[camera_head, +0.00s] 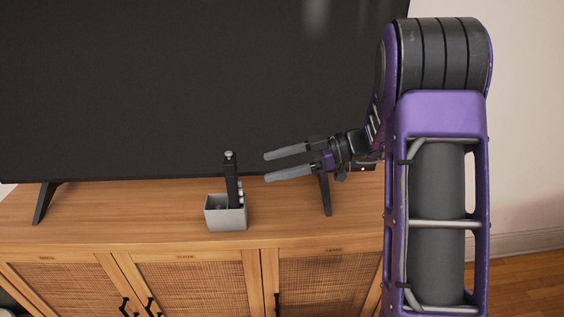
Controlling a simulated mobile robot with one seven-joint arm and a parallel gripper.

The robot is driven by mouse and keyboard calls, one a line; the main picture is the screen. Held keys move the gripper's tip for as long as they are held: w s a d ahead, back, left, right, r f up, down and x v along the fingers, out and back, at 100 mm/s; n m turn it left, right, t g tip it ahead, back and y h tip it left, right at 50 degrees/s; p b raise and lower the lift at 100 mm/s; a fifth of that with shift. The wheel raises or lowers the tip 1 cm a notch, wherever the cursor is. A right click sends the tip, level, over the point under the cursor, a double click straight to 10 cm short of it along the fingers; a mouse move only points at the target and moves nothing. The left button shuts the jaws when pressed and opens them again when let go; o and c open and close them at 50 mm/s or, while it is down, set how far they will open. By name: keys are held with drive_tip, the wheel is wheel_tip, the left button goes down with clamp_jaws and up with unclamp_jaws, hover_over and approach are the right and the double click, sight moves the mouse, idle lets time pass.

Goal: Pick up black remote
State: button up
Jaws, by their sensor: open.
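The black remote (231,180) stands upright in a small grey holder (226,218) on the wooden cabinet. Its lower part is hidden inside the holder. My gripper (267,167) is open and empty, to the right of the remote's upper part. Its two grey fingers point left toward the remote, with a visible gap between the fingertips and it. I cannot tell how far apart they are in depth.
A large black television (150,90) stands behind the holder, with its left foot (44,203) and right foot (325,194) on the cabinet (120,215). Another small item (240,191) shows in the holder beside the remote. The cabinet top left of the holder is clear.

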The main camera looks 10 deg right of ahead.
sight(237, 175)
drive_tip(key=p+x, duration=0.2)
drive_tip(key=x, duration=0.2)
drive_tip(key=shift+s+a+r, duration=0.1)
drive_tip(key=shift+r, duration=0.05)
drive_tip(key=shift+a+f+b, duration=0.45)
drive_tip(key=shift+f+b, duration=0.05)
drive_tip(key=shift+b, duration=0.1)
drive_tip(key=shift+a+f+b, duration=0.1)
drive_tip(key=shift+a+b, duration=0.25)
drive_tip(key=shift+b, duration=0.1)
drive_tip(key=shift+a+f+b, duration=0.1)
drive_tip(key=shift+a+b, duration=0.25)
drive_tip(key=shift+a, duration=0.9)
drive_tip(key=shift+c, duration=0.2)
